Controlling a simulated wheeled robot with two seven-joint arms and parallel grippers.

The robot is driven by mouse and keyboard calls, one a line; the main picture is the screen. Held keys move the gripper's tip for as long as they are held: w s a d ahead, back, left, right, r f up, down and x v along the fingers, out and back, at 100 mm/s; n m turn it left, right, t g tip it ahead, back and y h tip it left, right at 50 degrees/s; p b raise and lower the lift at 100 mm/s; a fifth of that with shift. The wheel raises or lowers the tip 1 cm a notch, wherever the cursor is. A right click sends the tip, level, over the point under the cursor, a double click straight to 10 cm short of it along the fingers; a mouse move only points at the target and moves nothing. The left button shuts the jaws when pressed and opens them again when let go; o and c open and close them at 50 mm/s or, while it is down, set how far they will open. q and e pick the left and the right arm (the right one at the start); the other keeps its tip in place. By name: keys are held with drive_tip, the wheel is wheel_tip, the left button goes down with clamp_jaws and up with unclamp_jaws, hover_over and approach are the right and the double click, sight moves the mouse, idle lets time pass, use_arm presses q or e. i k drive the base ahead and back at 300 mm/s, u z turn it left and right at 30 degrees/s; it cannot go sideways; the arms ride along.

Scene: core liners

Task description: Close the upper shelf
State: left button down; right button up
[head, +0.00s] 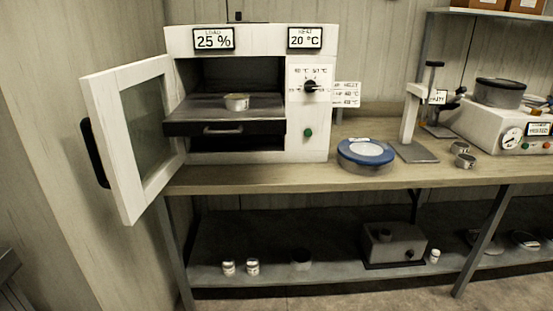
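A white oven (312,75) stands on the left part of the wooden bench. Its glass-windowed door (160,72) is swung open to the left, with a black handle (95,153) on its outer side. A dark shelf (190,127) with a front bar handle (223,130) sticks out of the oven's opening. A small metal tin (237,102) rests on this shelf. Below it the lower space is dark, and I cannot tell whether another shelf is there. Neither of my grippers is in view.
A blue-rimmed round container (366,153) sits right of the oven on the bench (300,178). A stand (412,115), small tins (464,160) and a white device (490,118) are farther right. The lower rack (330,255) holds a grey box (394,243) and small jars (228,267).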

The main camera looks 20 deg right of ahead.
sight(200, 114)
drive_tip(key=u, duration=1.75)
drive_tip(key=k, duration=0.1)
drive_tip(key=z, duration=2.75)
drive_tip(key=i, duration=0.95)
drive_tip(key=u, duration=0.55)
